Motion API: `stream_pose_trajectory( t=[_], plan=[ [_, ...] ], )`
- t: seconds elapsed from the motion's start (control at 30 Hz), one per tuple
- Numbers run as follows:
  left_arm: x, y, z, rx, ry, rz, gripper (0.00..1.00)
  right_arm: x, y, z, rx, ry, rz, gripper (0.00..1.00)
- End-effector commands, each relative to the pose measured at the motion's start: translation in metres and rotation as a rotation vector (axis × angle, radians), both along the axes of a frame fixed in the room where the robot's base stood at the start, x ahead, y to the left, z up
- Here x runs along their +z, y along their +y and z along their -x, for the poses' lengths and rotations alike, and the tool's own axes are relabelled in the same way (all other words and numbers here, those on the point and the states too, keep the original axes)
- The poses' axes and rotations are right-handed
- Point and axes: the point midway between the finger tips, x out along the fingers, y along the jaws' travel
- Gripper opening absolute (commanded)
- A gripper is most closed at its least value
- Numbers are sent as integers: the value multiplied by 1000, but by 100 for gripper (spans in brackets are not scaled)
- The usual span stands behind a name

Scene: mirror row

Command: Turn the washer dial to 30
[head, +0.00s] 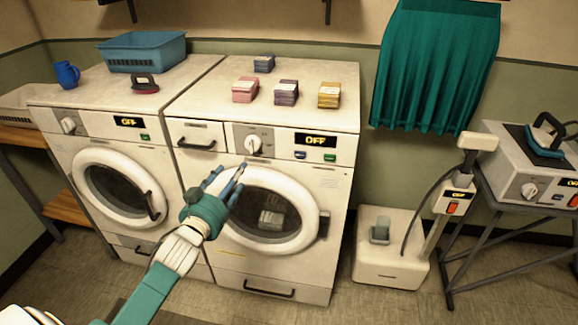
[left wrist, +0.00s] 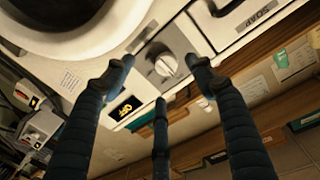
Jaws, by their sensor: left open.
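The right-hand white machine (head: 300,185) has a round dial (head: 253,144) on a grey panel and a lit display (head: 315,140) reading OFF. The dial's numbers are too small to read. My left gripper (head: 228,174) is open and empty, in front of this machine, below and left of the dial. In the left wrist view, the dial (left wrist: 165,66) lies between the spread fingers, ahead of the tips and apparently apart from them. The left-hand machine (head: 105,165) has its own dial (head: 68,125) and OFF display. My right gripper is out of view.
A soap drawer (head: 197,135) with a dark handle is left of the dial; a round door (head: 262,210) is below. Several stacks, one pink (head: 245,89), stand on top. A blue basket (head: 143,50) sits left. A steamer base (head: 392,250) stands right.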

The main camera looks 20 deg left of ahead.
Motion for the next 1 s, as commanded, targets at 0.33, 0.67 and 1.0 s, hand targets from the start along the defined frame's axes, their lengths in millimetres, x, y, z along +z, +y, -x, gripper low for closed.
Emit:
stream_pose_trajectory(
  t=[0.33,0.67,1.0],
  plan=[
    [31,2,-27,-8,-53,-12,56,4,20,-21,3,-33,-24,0],
    [30,11,-86,-7,-51,-10,56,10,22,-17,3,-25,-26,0],
    [28,14,-107,-8,-49,-11,56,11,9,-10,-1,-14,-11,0]
  ],
)
